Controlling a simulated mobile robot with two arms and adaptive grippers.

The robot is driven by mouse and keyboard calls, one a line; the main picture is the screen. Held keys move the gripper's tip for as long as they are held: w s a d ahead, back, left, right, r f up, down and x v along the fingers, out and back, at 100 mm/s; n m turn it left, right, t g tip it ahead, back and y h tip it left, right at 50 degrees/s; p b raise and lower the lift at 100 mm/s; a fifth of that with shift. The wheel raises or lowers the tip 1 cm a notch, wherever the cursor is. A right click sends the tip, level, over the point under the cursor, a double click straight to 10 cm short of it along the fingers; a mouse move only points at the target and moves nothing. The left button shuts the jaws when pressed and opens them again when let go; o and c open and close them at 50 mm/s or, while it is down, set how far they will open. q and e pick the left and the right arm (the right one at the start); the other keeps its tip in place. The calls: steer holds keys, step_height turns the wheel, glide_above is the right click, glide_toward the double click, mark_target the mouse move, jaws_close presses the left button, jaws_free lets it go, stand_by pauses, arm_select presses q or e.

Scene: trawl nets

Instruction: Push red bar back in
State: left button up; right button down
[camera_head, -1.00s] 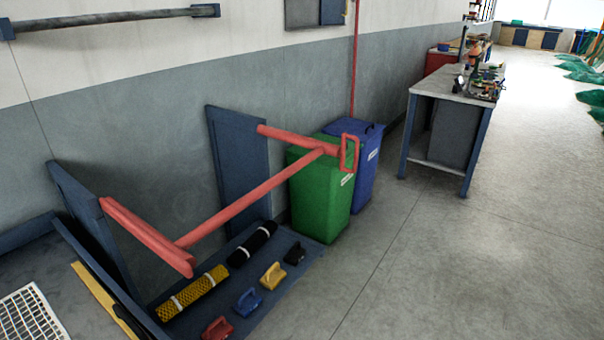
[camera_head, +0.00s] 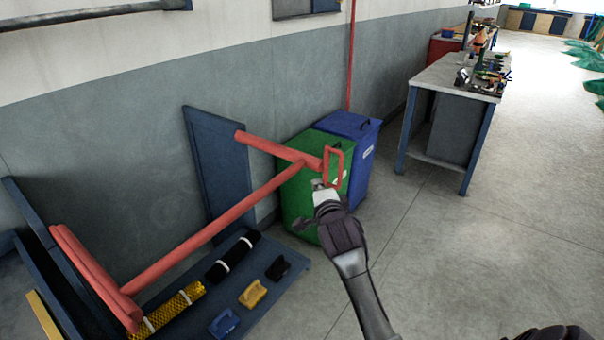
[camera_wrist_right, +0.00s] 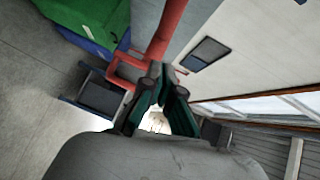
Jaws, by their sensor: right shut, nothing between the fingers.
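The red bar (camera_head: 215,228) runs diagonally from a red crosspiece at the lower left to a red rectangular loop handle (camera_head: 340,165) at its right end. A shorter red arm joins it there from the blue wall panel (camera_head: 218,165). My right gripper (camera_head: 322,187) is shut and empty just below and left of the handle, close to it; I cannot tell if they touch. In the right wrist view the red handle (camera_wrist_right: 127,72) shows beyond and left of the gripper fingers (camera_wrist_right: 160,95). My left gripper is not in view.
A green bin (camera_head: 298,190) and a blue bin (camera_head: 362,150) stand behind the handle. A blue shelf (camera_head: 285,285) below the bar holds rolls and small coloured handled blocks. A workbench (camera_head: 450,80) stands at the back right.

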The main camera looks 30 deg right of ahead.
mark_target(300, 169)
steer(key=w, duration=0.2)
steer(key=w+f, duration=0.1)
steer(key=w, duration=0.2)
steer(key=w+d+p, duration=0.1)
steer(key=w, duration=0.2)
steer(key=shift+f, duration=0.15)
steer(key=shift+w+a+f, duration=0.15)
steer(key=shift+w, duration=0.25)
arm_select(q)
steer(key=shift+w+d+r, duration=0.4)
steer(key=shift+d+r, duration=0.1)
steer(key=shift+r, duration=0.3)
